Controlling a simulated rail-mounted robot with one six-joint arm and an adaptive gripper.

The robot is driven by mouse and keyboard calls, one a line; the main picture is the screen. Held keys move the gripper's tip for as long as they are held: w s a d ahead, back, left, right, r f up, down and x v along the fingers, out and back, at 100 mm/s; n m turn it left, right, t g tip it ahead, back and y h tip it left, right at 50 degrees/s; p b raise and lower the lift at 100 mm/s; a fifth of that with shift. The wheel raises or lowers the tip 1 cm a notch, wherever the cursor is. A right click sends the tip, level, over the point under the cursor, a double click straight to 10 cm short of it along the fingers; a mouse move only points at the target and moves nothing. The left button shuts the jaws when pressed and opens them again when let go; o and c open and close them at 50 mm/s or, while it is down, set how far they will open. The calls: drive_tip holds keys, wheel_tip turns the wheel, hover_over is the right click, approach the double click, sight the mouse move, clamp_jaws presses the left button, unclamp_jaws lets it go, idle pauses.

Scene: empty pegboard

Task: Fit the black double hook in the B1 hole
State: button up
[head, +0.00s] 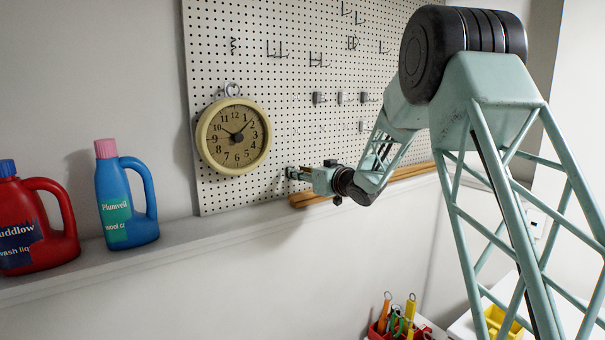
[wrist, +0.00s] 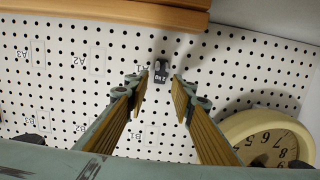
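My gripper (wrist: 162,80) is open, its two ribbed tan finger pads apart. In the head view my gripper (head: 293,173) is low by the pegboard, right of the clock. A small dark piece with a pale printed label (wrist: 160,75) shows at the fingertips, against the board; I cannot tell for sure that it is the black double hook. No contact between it and the fingers is clear. The B1 label (wrist: 134,135) is on the pegboard (wrist: 60,95), upside down, beside the left finger. I cannot make out which hole is B1.
A round cream clock (head: 234,136) hangs left of my gripper. A wooden strip (wrist: 110,12) runs along the board's lower edge. Blue (head: 125,205) and red (head: 35,225) bottles stand on the ledge at left. Several small hooks hang higher on the board.

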drive_tip(key=shift+p+x, duration=0.4)
drive_tip(key=shift+x, duration=1.6)
drive_tip(key=shift+c, duration=0.3)
clamp_jaws()
drive_tip(key=shift+s+d+f, duration=0.15)
drive_tip(key=shift+s+d, duration=0.1)
drive_tip(key=shift+s, duration=0.05)
drive_tip(key=shift+s+d+b, duration=0.25)
drive_tip(key=shift+s+b, duration=0.05)
drive_tip(key=shift+s, duration=0.05)
drive_tip(key=shift+b+v, duration=0.3)
drive_tip(key=shift+v, duration=0.45)
idle(0.6)
drive_tip(key=shift+f+b+v, duration=0.1)
drive_tip(key=shift+b+v, duration=0.2)
drive_tip(key=shift+v, duration=0.65)
drive_tip(key=shift+f+b+v, duration=0.15)
drive_tip(key=shift+b+v, duration=0.1)
drive_tip(key=shift+v, duration=0.75)
